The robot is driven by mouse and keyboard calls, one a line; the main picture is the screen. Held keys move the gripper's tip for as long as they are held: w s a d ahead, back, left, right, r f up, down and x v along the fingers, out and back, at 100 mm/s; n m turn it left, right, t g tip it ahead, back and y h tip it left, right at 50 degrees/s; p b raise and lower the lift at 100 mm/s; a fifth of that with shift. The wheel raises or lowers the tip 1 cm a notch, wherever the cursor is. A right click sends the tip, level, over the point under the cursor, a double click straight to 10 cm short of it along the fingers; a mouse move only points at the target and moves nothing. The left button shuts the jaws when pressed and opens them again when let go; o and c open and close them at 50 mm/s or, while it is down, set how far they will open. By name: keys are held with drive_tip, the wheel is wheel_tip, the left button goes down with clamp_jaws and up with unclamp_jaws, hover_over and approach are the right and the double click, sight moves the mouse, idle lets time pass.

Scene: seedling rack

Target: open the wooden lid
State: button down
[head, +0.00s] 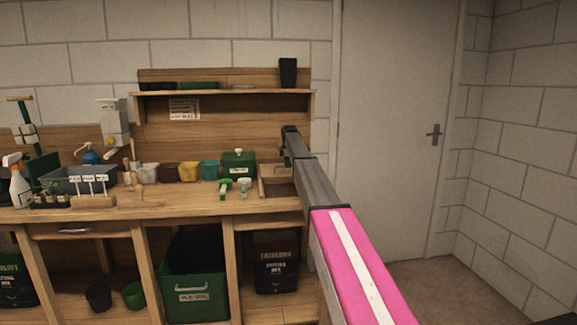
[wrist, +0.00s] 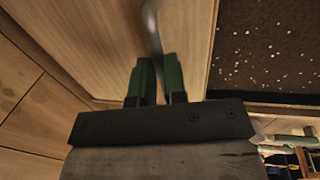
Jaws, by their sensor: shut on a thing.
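The wooden lid (wrist: 95,35) fills the upper left of the wrist view as a pale panel with a curved grey metal handle (wrist: 152,25). My gripper (wrist: 160,82) has its two green fingers on either side of the handle's lower end and is shut on it. To the right of the lid's edge, dark soil with white specks (wrist: 265,45) shows uncovered. In the head view the wooden box (head: 277,187) sits at the right end of the bench, partly behind my arm; the lid and fingers cannot be made out there.
A green box (head: 238,165), coloured pots and two small hand tools stand left of the wooden box on the bench (head: 170,203). A shelf (head: 220,93) runs above. In the wrist view, blurred items (wrist: 290,145) lie at lower right.

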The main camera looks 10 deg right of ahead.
drive_tip(key=c, duration=1.2)
unclamp_jaws()
drive_tip(key=shift+o, duration=0.2)
drive_tip(key=shift+r, duration=0.1)
wheel_tip(320, 180, up, 10)
drive_tip(key=s, duration=0.2)
drive_tip(key=shift+r, duration=0.25)
drive_tip(key=shift+s, duration=0.1)
